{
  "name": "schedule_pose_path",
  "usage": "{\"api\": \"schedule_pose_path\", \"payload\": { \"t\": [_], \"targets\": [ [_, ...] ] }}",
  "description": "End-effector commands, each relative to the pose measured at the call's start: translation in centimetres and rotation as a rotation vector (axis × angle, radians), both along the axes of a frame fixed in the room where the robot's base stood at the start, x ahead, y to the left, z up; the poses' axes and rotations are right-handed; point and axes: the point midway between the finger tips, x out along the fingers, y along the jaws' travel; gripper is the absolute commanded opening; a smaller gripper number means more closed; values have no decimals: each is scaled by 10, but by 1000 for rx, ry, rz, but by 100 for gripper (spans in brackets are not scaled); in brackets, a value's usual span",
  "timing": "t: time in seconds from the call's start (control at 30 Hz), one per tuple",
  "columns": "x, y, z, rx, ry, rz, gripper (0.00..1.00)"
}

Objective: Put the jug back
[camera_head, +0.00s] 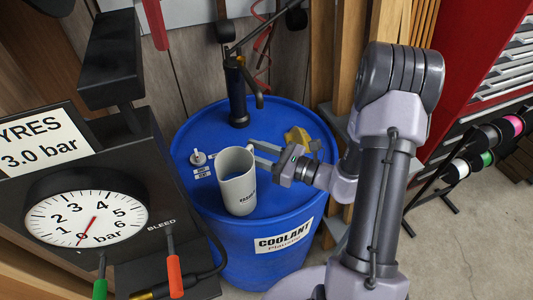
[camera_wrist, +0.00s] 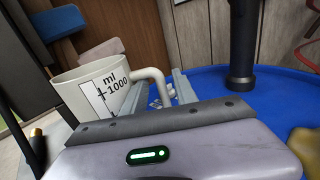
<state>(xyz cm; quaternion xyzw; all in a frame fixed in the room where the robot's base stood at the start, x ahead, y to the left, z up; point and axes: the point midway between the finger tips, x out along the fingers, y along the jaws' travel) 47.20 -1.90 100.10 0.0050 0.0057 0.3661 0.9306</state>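The cream jug (camera_head: 238,182) is upright over the front left of the blue drum's lid, and appears to stand on it. In the wrist view the jug (camera_wrist: 88,92) is at the left, with a "1000 ml" scale on its side and its base hidden. Its bent handle (camera_wrist: 150,78) points toward my gripper. My gripper (camera_head: 262,155) reaches in from the right. In the wrist view its fingers (camera_wrist: 158,92) are spread on either side of the handle, with a gap visible. The lower part of the handle is hidden.
The blue drum (camera_head: 285,215) carries a black hand pump (camera_head: 238,92), a small fitting (camera_head: 198,157) and a yellow lump (camera_head: 299,140). A pressure gauge box (camera_head: 85,215) stands close at the left. A spool rack (camera_head: 480,150) and red cabinet (camera_head: 450,60) are at the right.

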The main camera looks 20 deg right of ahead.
Motion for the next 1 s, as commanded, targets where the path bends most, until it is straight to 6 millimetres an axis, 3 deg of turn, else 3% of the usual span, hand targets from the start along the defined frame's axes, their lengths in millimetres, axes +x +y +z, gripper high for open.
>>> {"api": "schedule_pose_path", "payload": {
  "t": [0.3, 0.5, 1.0],
  "targets": [
    [-53, -51, 3, 1, 1, -8, 34],
    [-79, -75, 2, 1, 1, -4, 34],
    [-85, -78, 0, 1, 1, 0, 34]
  ]
}}
